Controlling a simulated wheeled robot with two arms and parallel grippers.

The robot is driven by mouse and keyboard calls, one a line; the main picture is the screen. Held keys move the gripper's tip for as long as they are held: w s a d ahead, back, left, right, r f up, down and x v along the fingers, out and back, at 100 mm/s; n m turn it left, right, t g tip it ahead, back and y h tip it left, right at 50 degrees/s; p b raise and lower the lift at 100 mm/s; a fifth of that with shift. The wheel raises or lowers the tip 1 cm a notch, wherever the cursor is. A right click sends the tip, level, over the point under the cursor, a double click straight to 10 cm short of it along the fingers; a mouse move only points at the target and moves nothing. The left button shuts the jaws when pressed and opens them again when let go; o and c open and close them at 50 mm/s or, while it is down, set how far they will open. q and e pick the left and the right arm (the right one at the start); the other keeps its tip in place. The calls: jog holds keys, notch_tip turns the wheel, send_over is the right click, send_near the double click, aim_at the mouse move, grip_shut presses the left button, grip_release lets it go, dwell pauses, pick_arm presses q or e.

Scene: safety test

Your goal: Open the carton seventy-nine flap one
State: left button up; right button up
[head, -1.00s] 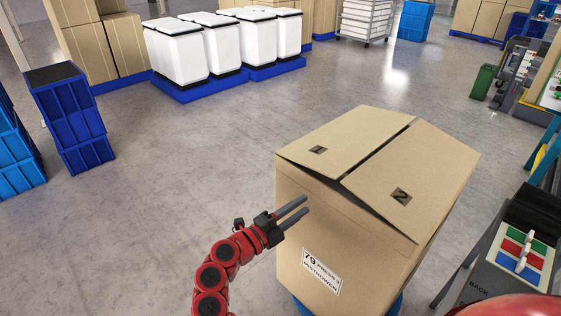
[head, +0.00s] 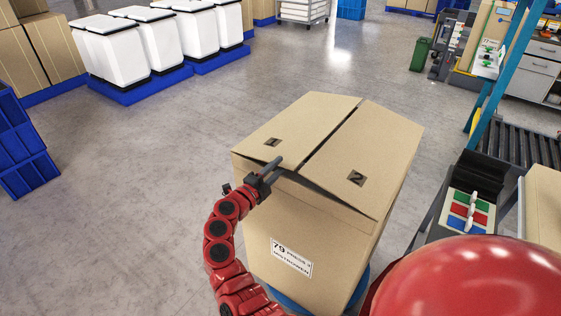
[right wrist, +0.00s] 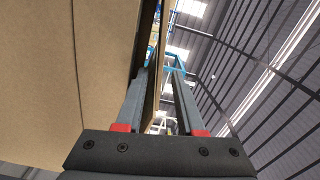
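The brown carton (head: 310,240) has a label reading 79 on its front. Flap one (head: 300,127), marked 1, and flap two (head: 372,150), marked 2, lie over its top, slightly raised, with a dark gap beneath their front edges. My right gripper (head: 275,168) is at the front edge of flap one; one finger shows above it. In the right wrist view my right gripper (right wrist: 160,95) has its fingers apart, with a thin cardboard edge of the flap (right wrist: 151,95) between them. The carton wall (right wrist: 60,80) fills the left there. Whether the fingers touch the flap is unclear. My left gripper is not in view.
White bins (head: 150,45) on blue pallets and blue crates (head: 22,150) stand at the left. A roller conveyor (head: 525,145) is at the right. The floor left of the carton is clear.

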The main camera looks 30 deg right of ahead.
jog(key=shift+x, duration=1.15)
grip_shut()
dwell(0.6)
